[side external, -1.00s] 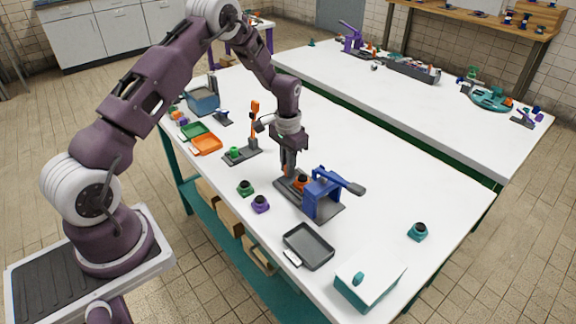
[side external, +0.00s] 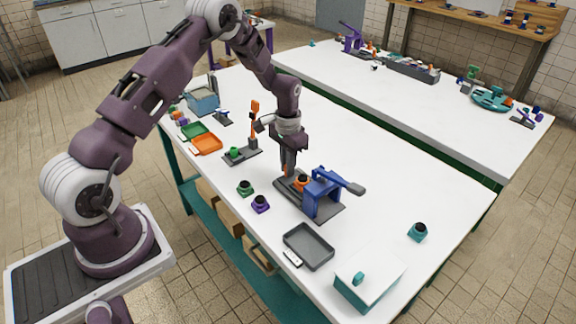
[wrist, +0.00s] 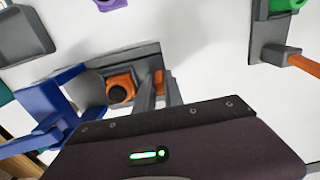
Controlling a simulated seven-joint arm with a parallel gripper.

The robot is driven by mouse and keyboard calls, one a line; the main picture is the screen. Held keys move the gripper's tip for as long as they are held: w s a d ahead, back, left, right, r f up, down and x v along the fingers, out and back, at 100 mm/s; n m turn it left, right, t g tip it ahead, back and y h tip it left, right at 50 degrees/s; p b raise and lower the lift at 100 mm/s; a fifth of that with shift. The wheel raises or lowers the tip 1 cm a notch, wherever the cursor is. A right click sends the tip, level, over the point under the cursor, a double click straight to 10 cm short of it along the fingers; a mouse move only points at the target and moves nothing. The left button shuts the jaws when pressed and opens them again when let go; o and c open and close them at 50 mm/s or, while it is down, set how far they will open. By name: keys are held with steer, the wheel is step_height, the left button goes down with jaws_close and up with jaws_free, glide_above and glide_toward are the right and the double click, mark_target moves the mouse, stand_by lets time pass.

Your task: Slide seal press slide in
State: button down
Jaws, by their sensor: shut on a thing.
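The seal press has a dark grey base (side external: 323,208) and a blue frame (side external: 320,191) with a dark-tipped lever (side external: 341,180) reaching to the right. An orange holder with a dark round top (side external: 302,182) sits on the base beside the blue frame; it also shows in the wrist view (wrist: 120,91). My gripper (side external: 288,175) points down at the left end of the press. In the wrist view, my gripper's fingers (wrist: 158,92) are shut on an orange handle (wrist: 158,79) beside the holder. The fingers hide part of the handle.
A green-black part (side external: 245,188) and a purple-black part (side external: 261,204) lie left of the press. A grey tray (side external: 309,247), a white-lidded teal box (side external: 369,278) and a teal part (side external: 418,231) are nearer the front. A device with an orange lever (side external: 254,115) stands behind.

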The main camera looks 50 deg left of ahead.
mark_target(307, 181)
steer(key=d, duration=0.8)
steer(key=shift+d, duration=0.1)
steer(key=c, duration=1.5)
jaws_free()
steer(key=shift+o, duration=0.3)
